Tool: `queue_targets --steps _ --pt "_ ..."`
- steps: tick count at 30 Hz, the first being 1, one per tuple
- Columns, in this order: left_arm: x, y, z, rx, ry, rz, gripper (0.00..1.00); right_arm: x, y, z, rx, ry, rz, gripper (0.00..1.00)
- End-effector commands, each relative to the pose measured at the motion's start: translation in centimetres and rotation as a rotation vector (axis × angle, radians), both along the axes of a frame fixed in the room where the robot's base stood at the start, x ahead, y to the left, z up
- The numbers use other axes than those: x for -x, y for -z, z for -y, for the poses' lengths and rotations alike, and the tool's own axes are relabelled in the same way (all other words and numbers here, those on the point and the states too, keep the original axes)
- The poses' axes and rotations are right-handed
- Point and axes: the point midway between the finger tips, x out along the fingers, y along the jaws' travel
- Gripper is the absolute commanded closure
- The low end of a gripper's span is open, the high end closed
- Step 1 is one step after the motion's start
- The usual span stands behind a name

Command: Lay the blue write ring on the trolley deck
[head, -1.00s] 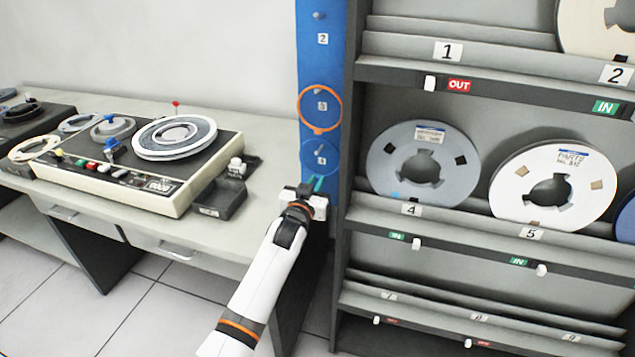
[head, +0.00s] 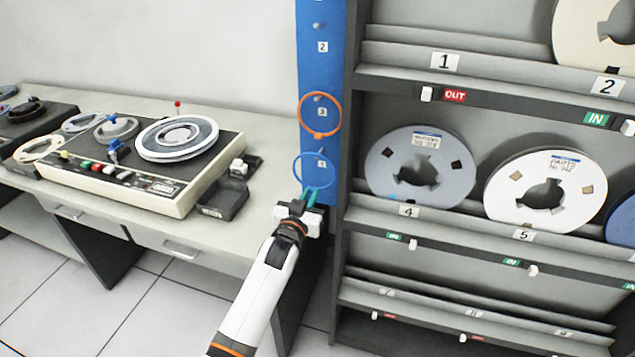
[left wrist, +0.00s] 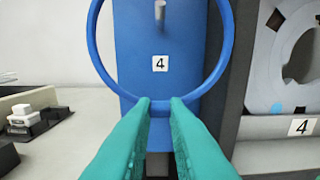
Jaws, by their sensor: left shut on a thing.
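The blue write ring (head: 296,178) stands roughly upright in front of the blue board, by the label 4. My left gripper (head: 311,192) is shut on its lower edge with teal fingers. In the left wrist view the ring (left wrist: 228,50) rises from between the fingertips (left wrist: 160,106) and its top is out of frame. A peg (left wrist: 160,10) shows inside the ring's outline; I cannot tell whether the ring is fully clear of it. I cannot make out the trolley deck in these views. My right gripper is not in view.
An orange ring (head: 339,113) hangs above on the blue board (head: 312,65). A rack with large reels (head: 382,172) stands close on the right. On the left, a desk (head: 262,140) carries a tape deck (head: 120,187) and a small dark tray (head: 223,198).

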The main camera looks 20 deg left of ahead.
Motion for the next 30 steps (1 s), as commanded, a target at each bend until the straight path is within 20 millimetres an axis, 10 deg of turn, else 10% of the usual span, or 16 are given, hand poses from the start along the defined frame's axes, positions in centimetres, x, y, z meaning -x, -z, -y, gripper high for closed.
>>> queue_targets --steps 30 --pt "7.2 -0.1 -0.2 0.000 0.000 0.001 1.00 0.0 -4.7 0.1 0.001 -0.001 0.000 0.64"
